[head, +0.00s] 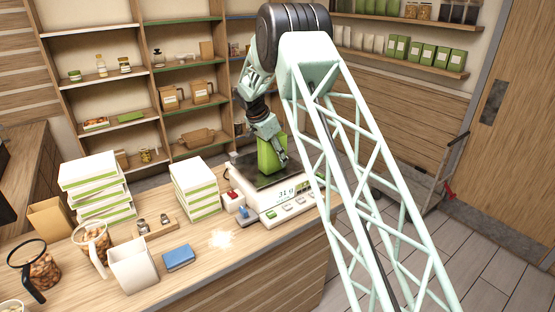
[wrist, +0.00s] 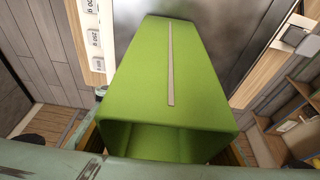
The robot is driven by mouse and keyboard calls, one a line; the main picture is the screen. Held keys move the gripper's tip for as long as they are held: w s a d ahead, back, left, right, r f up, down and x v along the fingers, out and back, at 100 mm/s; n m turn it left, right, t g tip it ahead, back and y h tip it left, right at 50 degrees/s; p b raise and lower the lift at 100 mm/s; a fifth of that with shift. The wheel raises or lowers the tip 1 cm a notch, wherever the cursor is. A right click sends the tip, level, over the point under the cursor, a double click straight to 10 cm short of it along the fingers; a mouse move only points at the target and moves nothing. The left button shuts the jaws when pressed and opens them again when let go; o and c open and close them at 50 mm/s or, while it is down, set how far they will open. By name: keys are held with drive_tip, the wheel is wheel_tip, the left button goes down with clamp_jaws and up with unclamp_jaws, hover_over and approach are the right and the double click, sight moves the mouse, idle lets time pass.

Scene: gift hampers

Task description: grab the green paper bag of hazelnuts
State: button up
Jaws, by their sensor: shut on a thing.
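The green paper bag (head: 270,158) is upright at the dark plate of the white scale (head: 262,196) in the head view. My gripper (head: 275,143) comes down on it from above and is shut on its upper part. In the wrist view the bag (wrist: 150,80) fills the middle, with its open top towards me and a pale strip along one side. The fingertips are mostly hidden by the bag. I cannot tell whether the bag's base touches the plate. The scale display seems to read 31 g.
Stacked white-and-green boxes (head: 196,190) stand left of the scale. Shelves (head: 180,66) line the back wall.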

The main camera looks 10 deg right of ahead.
drive_tip(key=shift+r+b, duration=0.35)
drive_tip(key=shift+r, duration=1.15)
drive_tip(key=shift+s+a+r+b, duration=0.25)
drive_tip(key=shift+s+a+b, duration=0.25)
drive_tip(key=shift+s+a, duration=1.35)
drive_tip(key=shift+s+a+r+b, duration=0.2)
drive_tip(key=shift+s+a+b, duration=0.35)
drive_tip(key=shift+s+a, duration=1.25)
drive_tip(key=shift+s+a+r+b, duration=0.25)
drive_tip(key=shift+s+a+b, duration=0.5)
drive_tip(key=shift+s, duration=1.95)
drive_tip(key=shift+s+a, duration=0.1)
drive_tip(key=shift+a, duration=0.2)
